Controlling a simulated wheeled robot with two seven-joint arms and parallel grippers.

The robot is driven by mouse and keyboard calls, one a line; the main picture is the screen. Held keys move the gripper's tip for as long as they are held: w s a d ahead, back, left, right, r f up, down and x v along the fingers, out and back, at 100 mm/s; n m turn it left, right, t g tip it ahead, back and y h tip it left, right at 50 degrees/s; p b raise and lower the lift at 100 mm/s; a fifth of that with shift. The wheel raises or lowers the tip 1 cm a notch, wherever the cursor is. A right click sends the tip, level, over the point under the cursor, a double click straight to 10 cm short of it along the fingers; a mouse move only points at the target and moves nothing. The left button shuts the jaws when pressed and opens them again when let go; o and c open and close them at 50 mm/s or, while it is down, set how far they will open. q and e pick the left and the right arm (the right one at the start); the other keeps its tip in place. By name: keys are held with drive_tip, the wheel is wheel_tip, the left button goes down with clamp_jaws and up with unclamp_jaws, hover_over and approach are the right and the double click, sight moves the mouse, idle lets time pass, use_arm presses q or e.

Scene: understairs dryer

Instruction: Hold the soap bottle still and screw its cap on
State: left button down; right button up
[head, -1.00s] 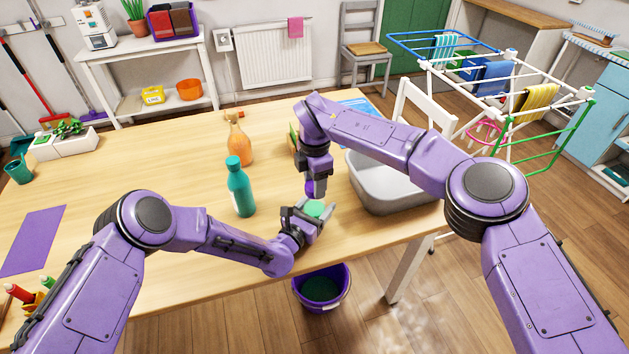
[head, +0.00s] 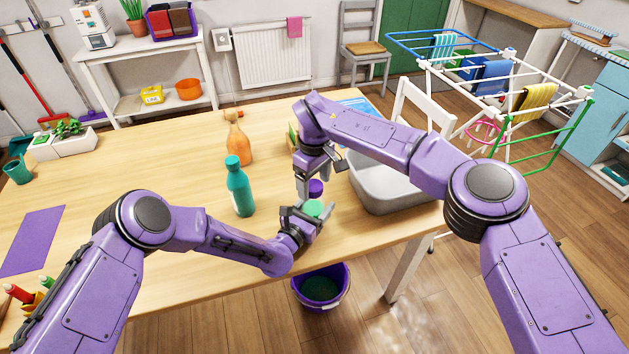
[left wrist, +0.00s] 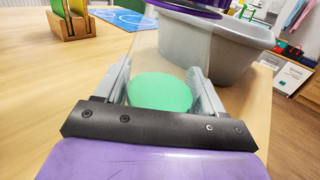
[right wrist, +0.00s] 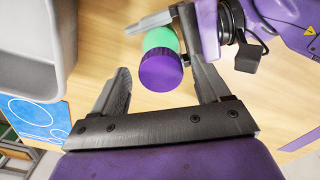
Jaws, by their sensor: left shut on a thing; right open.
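The soap bottle is mostly see-through with green in it (head: 313,209). It stands near the table's front edge and shows in the left wrist view (left wrist: 160,92). My left gripper (left wrist: 160,78) is shut on it, one finger on each side. The purple cap (head: 316,187) sits at the top of the bottle; the right wrist view shows it end-on (right wrist: 161,71). I cannot tell how tightly it is seated. My right gripper (right wrist: 158,82) is open above, its fingers spread either side of the cap with a gap visible.
A teal bottle (head: 240,192) and an orange spray bottle (head: 238,140) stand left of the grippers. A grey basin (head: 385,192) is close on the right. A purple bucket (head: 322,288) is on the floor below the table edge.

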wheel_tip(320, 180, up, 4)
drive_tip(key=shift+r, duration=0.15)
drive_tip(key=shift+c, duration=0.3)
